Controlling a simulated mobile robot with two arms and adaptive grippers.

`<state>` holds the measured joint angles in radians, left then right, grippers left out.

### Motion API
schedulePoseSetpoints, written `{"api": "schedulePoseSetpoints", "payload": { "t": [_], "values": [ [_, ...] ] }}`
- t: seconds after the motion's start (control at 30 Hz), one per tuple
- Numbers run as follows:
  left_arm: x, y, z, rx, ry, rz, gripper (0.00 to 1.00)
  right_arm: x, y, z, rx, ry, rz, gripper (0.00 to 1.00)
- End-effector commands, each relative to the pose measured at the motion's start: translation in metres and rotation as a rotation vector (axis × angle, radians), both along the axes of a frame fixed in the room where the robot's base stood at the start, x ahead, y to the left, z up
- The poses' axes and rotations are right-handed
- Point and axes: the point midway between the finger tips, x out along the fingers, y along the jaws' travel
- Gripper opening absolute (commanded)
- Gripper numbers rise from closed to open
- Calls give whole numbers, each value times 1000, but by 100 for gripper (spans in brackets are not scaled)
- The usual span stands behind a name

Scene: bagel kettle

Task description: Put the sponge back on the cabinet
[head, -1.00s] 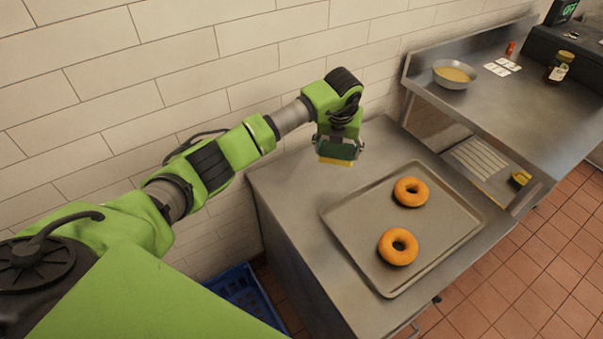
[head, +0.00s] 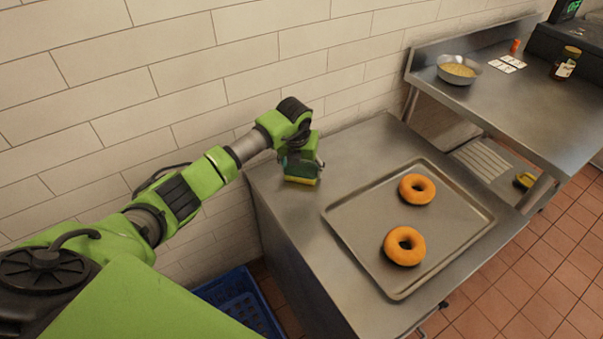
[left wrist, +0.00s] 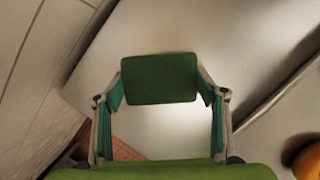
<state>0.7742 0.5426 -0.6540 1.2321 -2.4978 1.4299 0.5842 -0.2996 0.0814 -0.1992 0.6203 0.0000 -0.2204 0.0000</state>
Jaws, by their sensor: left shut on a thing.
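The sponge (head: 302,181) is green with a yellow underside. My left gripper (head: 300,168) is shut on it, over the back left part of the steel cabinet top (head: 350,148). In the left wrist view the green face of the sponge (left wrist: 160,79) sits between the two fingertips, with the grey cabinet top (left wrist: 215,40) below it. The sponge is low over the top; I cannot tell whether it touches. My right gripper is not in view.
A metal tray (head: 372,248) with two orange bagels (head: 417,189) (head: 404,246) lies right of the sponge. A tiled wall (head: 250,60) stands behind. A blue crate (head: 240,305) is on the floor. A counter with a bowl (head: 459,70) stands at the right.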

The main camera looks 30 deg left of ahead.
Motion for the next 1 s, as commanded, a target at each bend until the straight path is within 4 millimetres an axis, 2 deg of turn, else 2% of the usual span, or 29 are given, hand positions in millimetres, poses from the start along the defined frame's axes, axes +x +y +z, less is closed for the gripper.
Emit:
{"api": "schedulePoseSetpoints", "payload": {
  "t": [0.33, 0.37, 0.4, 0.77, 0.87, 1.0],
  "values": [
    [1, 0, -3, 1, -2, 0, 45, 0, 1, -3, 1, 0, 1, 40],
    [1, 0, -2, 0, -2, 0, 70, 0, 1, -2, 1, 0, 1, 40],
    [1, 0, -2, 0, -2, 0, 80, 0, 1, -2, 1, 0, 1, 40],
    [1, 0, 0, 0, -2, 0, 81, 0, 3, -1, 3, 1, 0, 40],
    [0, -1, 5, 0, -4, -1, 81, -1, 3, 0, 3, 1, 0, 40],
    [-5, -1, 25, 1, -8, -1, 81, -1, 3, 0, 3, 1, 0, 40]
  ]
}}
